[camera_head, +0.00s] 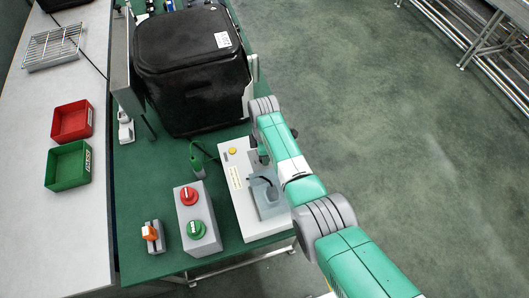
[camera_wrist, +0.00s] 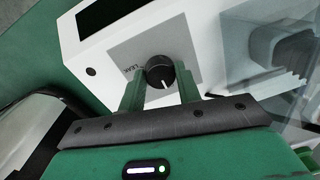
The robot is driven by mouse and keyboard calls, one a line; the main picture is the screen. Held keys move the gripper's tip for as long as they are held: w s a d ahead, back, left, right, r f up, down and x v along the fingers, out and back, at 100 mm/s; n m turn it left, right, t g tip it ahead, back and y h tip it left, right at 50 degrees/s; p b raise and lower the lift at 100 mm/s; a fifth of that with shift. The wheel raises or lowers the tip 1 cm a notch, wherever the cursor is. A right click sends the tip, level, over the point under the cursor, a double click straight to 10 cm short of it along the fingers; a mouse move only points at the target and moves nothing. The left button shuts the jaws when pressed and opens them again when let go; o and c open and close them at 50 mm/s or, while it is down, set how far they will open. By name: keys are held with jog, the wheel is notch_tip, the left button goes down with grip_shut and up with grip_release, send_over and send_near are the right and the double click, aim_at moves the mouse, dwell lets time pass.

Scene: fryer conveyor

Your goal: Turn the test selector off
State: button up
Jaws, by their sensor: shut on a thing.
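The test selector is a round black knob (camera_wrist: 159,71) with a white pointer line, on a grey plate of a white box (camera_wrist: 110,58). Lettering beside the knob appears upside down in the wrist view. My gripper (camera_wrist: 160,84) has its two green fingers on either side of the knob, shut on it. The pointer aims toward the bottom of the wrist view, slightly right. In the head view the knob and my fingers are hidden by my arm.
A white machine (camera_head: 238,185) with a yellow button stands beneath my arm. Left of it are a grey box with red and green knobs (camera_head: 196,222) and an orange switch (camera_head: 149,232). A black case (camera_head: 190,75) stands behind. Red (camera_head: 72,121) and green (camera_head: 68,166) bins lie left.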

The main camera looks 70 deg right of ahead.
jog(key=o, duration=1)
jog(key=shift+c, duration=0.2)
jog(key=r+p, duration=0.1)
jog(key=r, duration=0.6)
jog(key=shift+w+d+r+p, duration=0.1)
jog(key=shift+d+r+p, duration=0.1)
jog(key=shift+r+p, duration=0.2)
